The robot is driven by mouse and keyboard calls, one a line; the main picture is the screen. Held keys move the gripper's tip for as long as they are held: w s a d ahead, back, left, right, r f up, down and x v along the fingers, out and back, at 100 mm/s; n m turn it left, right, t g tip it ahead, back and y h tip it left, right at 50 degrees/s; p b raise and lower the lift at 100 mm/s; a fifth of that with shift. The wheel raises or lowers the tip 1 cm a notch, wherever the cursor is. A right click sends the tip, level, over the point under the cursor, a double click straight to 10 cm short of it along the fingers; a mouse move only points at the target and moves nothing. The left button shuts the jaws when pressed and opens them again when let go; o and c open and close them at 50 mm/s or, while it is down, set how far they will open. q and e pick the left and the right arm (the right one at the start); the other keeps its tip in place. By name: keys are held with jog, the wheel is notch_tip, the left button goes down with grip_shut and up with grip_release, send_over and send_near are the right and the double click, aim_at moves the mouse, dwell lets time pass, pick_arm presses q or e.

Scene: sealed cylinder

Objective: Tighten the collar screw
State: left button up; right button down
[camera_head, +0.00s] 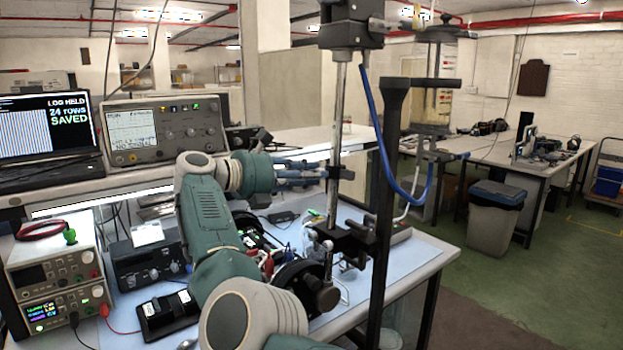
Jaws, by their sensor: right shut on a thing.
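A vertical metal rod (338,120) stands over the bench, with a black block (350,36) at its top. My right arm rises from the bottom middle, and my right gripper (338,173) reaches the rod from the left. Its fingers are shut on a small dark part at the rod, which looks like the collar screw. The fingers mostly hide this part, so I cannot tell its shape or how tight it is. A black clamp (355,240) sits lower on the rod. My left gripper is not in view.
A blue hose (378,130) loops down beside a black upright post (385,200) right of the rod. A power supply (57,280), a meter (165,130) and a laptop (45,125) stand at left. A bin (495,215) and open floor lie at right.

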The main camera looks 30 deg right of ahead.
jog(key=shift+a+f+m, duration=0.2)
jog(key=shift+f+m, duration=0.2)
jog(key=shift+f, duration=0.3)
jog(key=c, duration=1.7)
grip_release()
jog(key=shift+o, duration=0.8)
jog(key=shift+a+r, duration=0.1)
jog(key=shift+r, duration=0.3)
jog(key=a+r, duration=0.1)
jog(key=a, duration=0.6)
jog(key=shift+s+a, duration=0.25)
